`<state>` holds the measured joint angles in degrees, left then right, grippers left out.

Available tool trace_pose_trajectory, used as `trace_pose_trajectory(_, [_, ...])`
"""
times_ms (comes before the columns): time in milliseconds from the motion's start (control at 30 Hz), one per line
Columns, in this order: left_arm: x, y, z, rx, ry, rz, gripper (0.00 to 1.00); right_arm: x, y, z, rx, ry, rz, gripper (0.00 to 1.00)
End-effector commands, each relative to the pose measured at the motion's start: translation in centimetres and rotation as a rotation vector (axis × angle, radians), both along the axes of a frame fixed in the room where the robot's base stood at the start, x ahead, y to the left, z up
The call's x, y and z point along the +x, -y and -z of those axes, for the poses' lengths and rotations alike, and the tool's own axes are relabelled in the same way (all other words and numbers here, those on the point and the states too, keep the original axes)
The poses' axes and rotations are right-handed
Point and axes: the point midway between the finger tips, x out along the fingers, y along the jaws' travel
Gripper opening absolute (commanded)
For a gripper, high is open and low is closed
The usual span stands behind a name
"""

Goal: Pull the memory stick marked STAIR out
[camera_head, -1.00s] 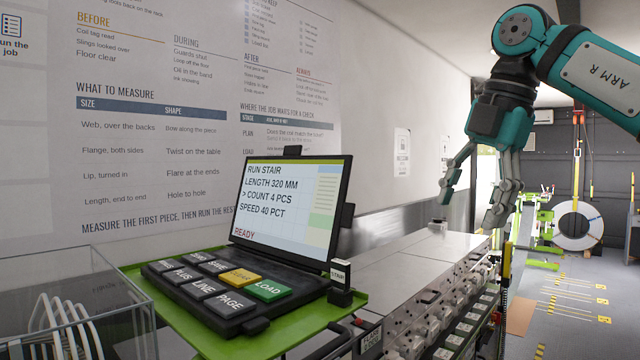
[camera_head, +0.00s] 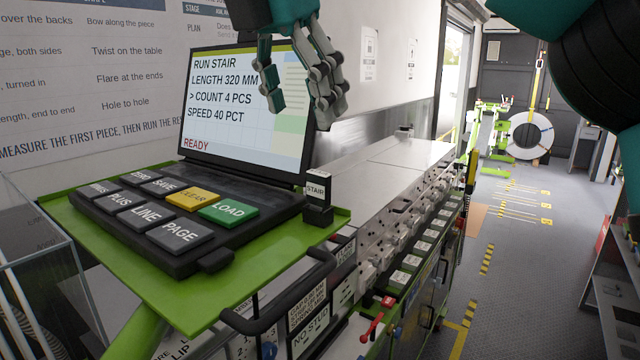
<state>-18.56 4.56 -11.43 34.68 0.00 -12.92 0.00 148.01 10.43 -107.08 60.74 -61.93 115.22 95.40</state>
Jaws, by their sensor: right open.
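The memory stick marked STAIR (camera_head: 318,190) stands upright at the right side of the black control panel (camera_head: 160,245), near the right edge of the green tray (camera_head: 270,262). Its white label faces me, and a black block is below it. My right gripper (camera_head: 301,112) hangs from above, fingers pointing down, open and empty. In the picture it overlaps the right part of the screen (camera_head: 235,120), above and slightly left of the stick, apart from it. My left gripper is not in view.
The screen reads RUN STAIR and READY. Keys, including a green LOAD key (camera_head: 228,211), cover the panel. A clear box (camera_head: 40,270) stands at left. A long metal machine (camera_head: 385,180) runs behind the tray. A black handle (camera_head: 285,300) curves below the tray's edge.

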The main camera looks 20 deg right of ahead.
Motion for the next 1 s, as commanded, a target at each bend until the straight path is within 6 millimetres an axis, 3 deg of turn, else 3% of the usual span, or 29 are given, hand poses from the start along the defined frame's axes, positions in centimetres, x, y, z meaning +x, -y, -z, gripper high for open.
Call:
trace_pose_trajectory(33, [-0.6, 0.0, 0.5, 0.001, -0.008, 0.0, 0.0, 0.4, 0.4, 1.5, 0.002, -0.009, -0.001, 0.62])
trace_pose_trajectory(133, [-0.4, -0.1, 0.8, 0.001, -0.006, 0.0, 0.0, 1.0, 0.9, 3.2, 0.003, -0.008, -0.002, 0.62])
trace_pose_trajectory(333, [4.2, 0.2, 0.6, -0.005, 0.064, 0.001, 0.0, 2.1, 2.1, 6.8, 0.003, -0.008, -0.002, 0.62])
trace_pose_trajectory(467, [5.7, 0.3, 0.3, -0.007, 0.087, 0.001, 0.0, 2.7, 2.8, 9.0, 0.003, -0.006, 0.0, 0.62])
trace_pose_trajectory(567, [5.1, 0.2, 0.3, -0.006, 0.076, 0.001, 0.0, 3.1, 3.2, 10.4, 0.003, -0.004, 0.0, 0.62])
trace_pose_trajectory(800, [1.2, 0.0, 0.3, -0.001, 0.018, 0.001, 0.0, 3.8, 3.8, 12.5, 0.002, -0.002, 0.001, 0.62])
trace_pose_trajectory(1000, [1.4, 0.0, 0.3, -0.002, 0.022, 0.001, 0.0, 3.9, 3.9, 12.8, 0.003, 0.0, 0.002, 0.62])
